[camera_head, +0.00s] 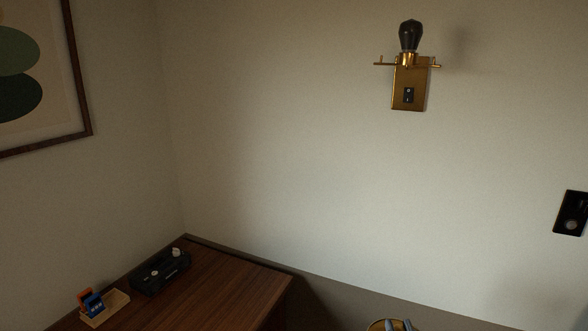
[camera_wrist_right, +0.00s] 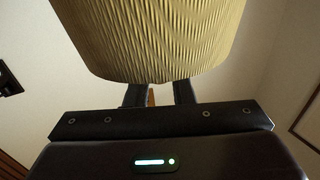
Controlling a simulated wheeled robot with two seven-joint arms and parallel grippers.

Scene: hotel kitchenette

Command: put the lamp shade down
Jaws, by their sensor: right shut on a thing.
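The lamp shade (camera_wrist_right: 150,40) is yellow and pleated, and fills the top of the right wrist view. My right gripper (camera_wrist_right: 160,94) is shut on it, its two dark fingers reaching up behind the shade's near edge. Their tips are hidden by the shade. In the head view only a gold curved piece, likely the shade's rim (camera_head: 375,326), and a grey bit of my gripper show at the bottom edge. The brass wall lamp (camera_head: 409,85) has a bare dark bulb and no shade. My left gripper is out of view.
A dark wooden desk top (camera_head: 225,285) stands in the corner at lower left. A black tray (camera_head: 162,273) with small items and a wooden holder with cards (camera_head: 104,307) sit at its left side. Its right part is clear. A black wall panel (camera_head: 571,213) is at right.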

